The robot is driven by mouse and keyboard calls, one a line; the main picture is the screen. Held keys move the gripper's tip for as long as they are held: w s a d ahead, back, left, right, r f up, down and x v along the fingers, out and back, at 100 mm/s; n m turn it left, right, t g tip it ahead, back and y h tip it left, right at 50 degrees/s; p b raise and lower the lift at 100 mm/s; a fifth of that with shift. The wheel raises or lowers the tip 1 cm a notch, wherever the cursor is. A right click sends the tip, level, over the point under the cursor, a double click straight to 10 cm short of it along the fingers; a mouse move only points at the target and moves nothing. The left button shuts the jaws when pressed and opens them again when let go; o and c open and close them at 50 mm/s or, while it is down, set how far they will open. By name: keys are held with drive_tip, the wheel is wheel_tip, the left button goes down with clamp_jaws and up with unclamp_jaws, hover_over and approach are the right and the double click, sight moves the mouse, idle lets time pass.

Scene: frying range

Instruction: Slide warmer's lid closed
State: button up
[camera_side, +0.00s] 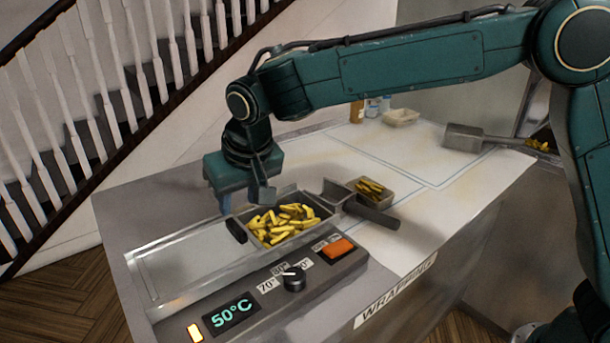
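The warmer's lid (185,265) is a flat grey panel over the left part of the warmer (140,278). A short black handle (236,230) stands at the lid's right end. To the right of the handle the warmer's well is open and shows a heap of yellow fries (283,222). My gripper (243,200) points down just above the handle and the well's left edge. Its two fingers are apart with nothing visible between them. I cannot tell whether either finger touches the handle.
A scoop (345,197) with a dark handle lies at the well's right end, beside a small tray of fries (388,189). The control panel (265,298), with knob and orange switch, runs along the front.

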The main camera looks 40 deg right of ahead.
sight(236, 226)
drive_tip(key=x, duration=0.7)
drive_tip(key=shift+w+f, duration=0.2)
drive_tip(key=shift+f, duration=0.15)
clamp_jaws()
